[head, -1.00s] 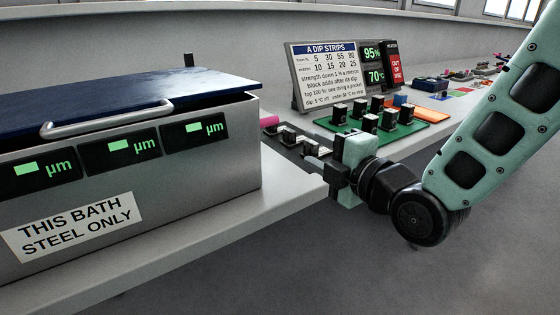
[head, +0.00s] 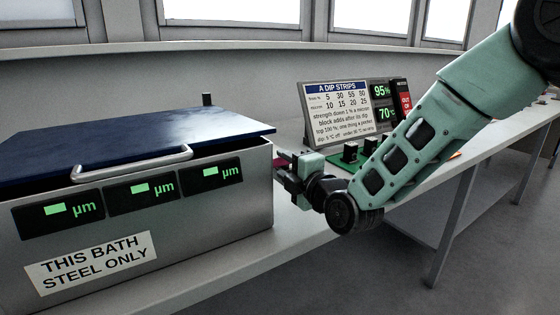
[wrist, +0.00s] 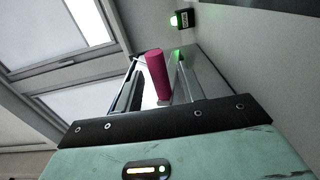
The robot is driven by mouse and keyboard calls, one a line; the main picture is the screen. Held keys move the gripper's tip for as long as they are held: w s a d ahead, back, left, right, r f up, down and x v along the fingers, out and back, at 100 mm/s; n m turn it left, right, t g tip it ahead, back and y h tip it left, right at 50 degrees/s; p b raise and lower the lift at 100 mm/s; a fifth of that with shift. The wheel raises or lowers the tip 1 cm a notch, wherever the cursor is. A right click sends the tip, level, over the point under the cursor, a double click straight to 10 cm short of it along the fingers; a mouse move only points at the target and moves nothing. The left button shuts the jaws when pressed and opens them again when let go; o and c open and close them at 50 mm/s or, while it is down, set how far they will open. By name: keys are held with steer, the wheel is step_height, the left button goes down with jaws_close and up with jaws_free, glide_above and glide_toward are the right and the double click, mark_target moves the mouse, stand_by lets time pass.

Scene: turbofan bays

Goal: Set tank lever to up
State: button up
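The tank is a grey metal bath (head: 150,235) with a dark blue lid (head: 130,128) at the left of the head view. The lever shows as a magenta cylindrical handle (wrist: 158,75) in the wrist view, just beyond my gripper's front. In the head view only a small magenta sliver of it (head: 278,166) shows beside the tank's right end, mostly hidden by my gripper. My gripper (head: 286,171) is by the tank's right side, at the handle. Its fingers look apart, and I see no clear grip on the handle.
A dip strips sign (head: 338,107) and green displays (head: 384,103) stand behind my arm on the bench (head: 265,245). Small dark blocks (head: 350,152) lie partly hidden behind the arm. The lid has a silver bar handle (head: 135,163). A small black box with a green light (wrist: 183,19) is ahead.

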steer(key=shift+x, duration=1.2)
jaws_close()
steer(key=shift+a+r+g+p, duration=0.1)
steer(key=shift+r+g+p, duration=0.2)
steer(key=shift+r+p, duration=0.45)
steer(key=w+a+r+g+h+p, duration=0.6)
steer(key=w+r+g+p, duration=0.2)
steer(key=p, duration=1.4)
step_height(320, 180, up, 2)
steer(key=shift+w+a+r+p, duration=0.25)
steer(key=shift+w+a+p, duration=0.1)
steer(key=shift+w, duration=0.7)
